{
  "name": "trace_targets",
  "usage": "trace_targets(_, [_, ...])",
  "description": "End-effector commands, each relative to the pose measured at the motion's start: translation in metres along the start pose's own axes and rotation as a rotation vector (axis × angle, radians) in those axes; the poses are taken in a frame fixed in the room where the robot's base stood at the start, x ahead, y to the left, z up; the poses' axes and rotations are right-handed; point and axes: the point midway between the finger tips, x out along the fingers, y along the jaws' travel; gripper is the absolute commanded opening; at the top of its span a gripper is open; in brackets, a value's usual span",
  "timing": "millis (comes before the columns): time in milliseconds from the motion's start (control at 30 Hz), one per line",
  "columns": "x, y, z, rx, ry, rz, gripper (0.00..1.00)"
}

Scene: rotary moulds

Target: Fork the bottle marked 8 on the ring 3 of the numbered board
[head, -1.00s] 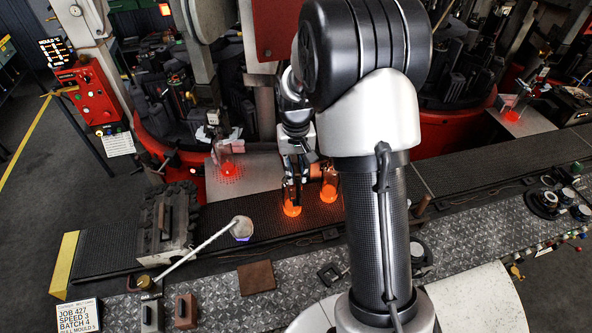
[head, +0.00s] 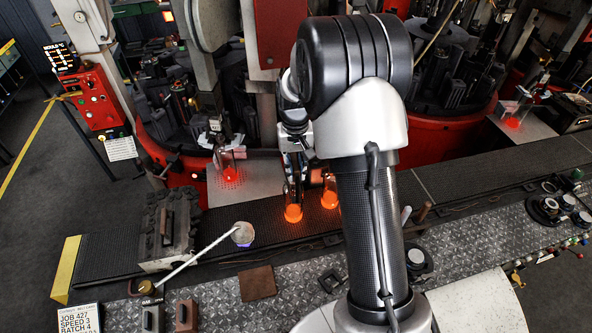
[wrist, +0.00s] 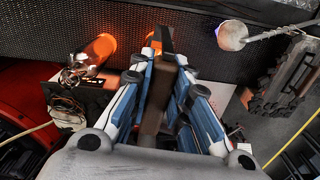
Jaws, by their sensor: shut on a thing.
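My gripper (wrist: 166,75) is shut on a brown handle (wrist: 155,108), apparently of a tool, whose dark end (wrist: 167,40) sticks out past the fingertips. In the head view my gripper (head: 293,172) is partly hidden by my arm. One glowing orange bottle (head: 293,213) stands on the belt just below it, and a second (head: 329,196) stands to its right. The wrist view shows one orange bottle (wrist: 100,46) clearly and another mostly behind the tool. A third glowing bottle (head: 228,173) stands on a metal plate. I cannot read a mark 8 or make out the numbered board's rings.
The dark belt (head: 107,254) runs across in front of the red moulding machines. A pale round-headed rod (head: 243,235) and a dark ribbed block (head: 167,228) lie left of the bottles. A grey tread-plate bench (head: 222,283) with small fittings lies in front.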

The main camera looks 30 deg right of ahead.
Motion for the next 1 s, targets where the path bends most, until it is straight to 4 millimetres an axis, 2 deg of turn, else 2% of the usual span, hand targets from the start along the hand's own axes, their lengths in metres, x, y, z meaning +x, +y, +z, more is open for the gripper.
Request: trace_targets(1000, [0.0, 0.0, -0.04, 0.0, 0.0, 0.0, 0.0])
